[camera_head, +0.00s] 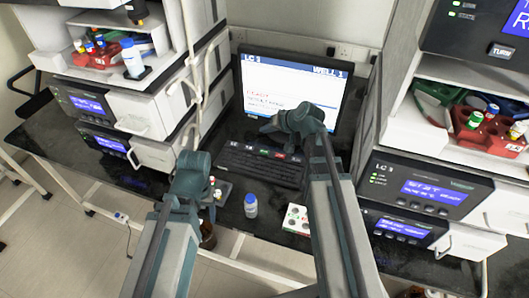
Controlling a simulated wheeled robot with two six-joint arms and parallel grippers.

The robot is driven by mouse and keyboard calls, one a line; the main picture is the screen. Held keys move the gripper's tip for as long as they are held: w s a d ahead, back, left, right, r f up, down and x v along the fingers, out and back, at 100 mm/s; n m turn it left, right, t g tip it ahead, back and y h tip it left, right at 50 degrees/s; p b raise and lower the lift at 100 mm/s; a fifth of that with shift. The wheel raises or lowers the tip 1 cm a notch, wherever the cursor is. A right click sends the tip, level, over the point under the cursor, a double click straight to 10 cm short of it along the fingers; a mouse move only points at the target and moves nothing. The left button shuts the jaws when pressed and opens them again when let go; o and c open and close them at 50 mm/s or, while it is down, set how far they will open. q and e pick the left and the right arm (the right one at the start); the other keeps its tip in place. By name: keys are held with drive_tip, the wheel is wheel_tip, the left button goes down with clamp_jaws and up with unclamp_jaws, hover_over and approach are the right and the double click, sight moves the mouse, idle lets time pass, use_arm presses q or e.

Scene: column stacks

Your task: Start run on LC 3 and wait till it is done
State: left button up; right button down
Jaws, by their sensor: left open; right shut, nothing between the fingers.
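The monitor (290,85) at the back of the bench shows "LC 3", "WELL 1" and a red line that seems to read "READY". The black keyboard (245,166) lies in front of it, with a few coloured keys, one green and one red, along its upper part. The right-hand stack has a module labelled LC 3 (415,190) with a lit blue display. My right gripper (268,129) is shut and empty, above the keyboard's far side, in front of the screen's lower edge. My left gripper (208,188) is open at the keyboard's left; its fingers are mostly hidden by its wrist.
A blue-capped bottle (251,206) and a white card with coloured spots (296,219) stand on the front of the bench. Instrument stacks rise on both sides. A brown bottle (207,236) is partly hidden by my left arm. White tubing (193,75) hangs beside the left stack.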

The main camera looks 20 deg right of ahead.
sight(266, 153)
drive_tip(key=shift+f+b, duration=3.9)
drive_tip(key=shift+f, duration=0.25)
drive_tip(key=shift+f, duration=0.1)
drive_tip(key=shift+f+b, duration=0.3)
drive_tip(key=shift+b, duration=0.1)
drive_tip(key=shift+f+b, duration=0.4)
drive_tip(key=shift+b, duration=0.05)
drive_tip(key=shift+r, duration=0.1)
drive_tip(key=shift+r+p, duration=0.75)
drive_tip(key=shift+p, duration=0.1)
drive_tip(key=shift+r, duration=0.1)
wheel_tip(266, 153, up, 5)
drive_tip(key=p, duration=0.5)
